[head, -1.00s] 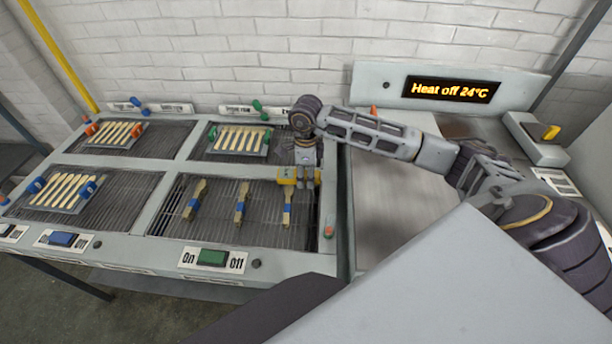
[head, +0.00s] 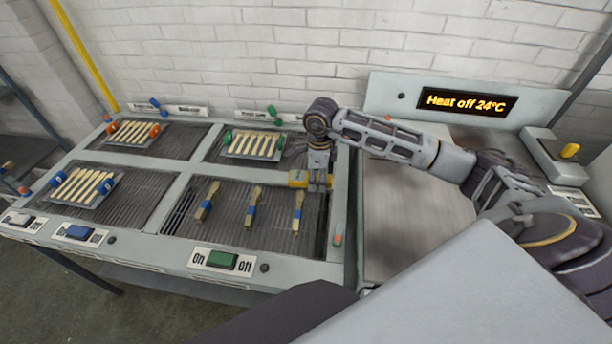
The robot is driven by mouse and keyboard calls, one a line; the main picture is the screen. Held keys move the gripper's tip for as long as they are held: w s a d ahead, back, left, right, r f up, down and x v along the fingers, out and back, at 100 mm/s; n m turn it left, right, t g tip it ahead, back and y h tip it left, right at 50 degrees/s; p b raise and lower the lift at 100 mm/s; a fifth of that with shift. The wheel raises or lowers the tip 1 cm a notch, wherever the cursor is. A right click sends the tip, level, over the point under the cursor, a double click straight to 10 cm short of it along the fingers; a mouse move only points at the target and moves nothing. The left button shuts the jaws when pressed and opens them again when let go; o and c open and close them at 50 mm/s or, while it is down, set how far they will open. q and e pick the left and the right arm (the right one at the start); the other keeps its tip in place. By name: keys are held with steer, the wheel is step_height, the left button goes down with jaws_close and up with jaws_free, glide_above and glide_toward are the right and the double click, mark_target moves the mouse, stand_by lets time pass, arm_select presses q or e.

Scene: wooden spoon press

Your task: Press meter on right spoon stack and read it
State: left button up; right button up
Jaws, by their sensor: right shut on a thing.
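The right spoon stack (head: 298,212) lies in the front right rack bay, with a blue band around its middle. A middle stack (head: 252,208) and a left stack (head: 207,202) with blue bands lie beside it. The yellow meter (head: 297,179) is at the far end of the right stack. I cannot tell whether it touches the stack, and no reading on it is visible. My right gripper (head: 318,184) points down and is shut on the meter. My left gripper is not in view.
Trays of pale spoons sit in the back left (head: 133,134), back right (head: 253,146) and front left (head: 84,187) bays. A green On/Off switch (head: 222,260) is on the front edge. A display (head: 467,102) reads "Heat off 24°C". The rack (head: 184,185) has raised dividers.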

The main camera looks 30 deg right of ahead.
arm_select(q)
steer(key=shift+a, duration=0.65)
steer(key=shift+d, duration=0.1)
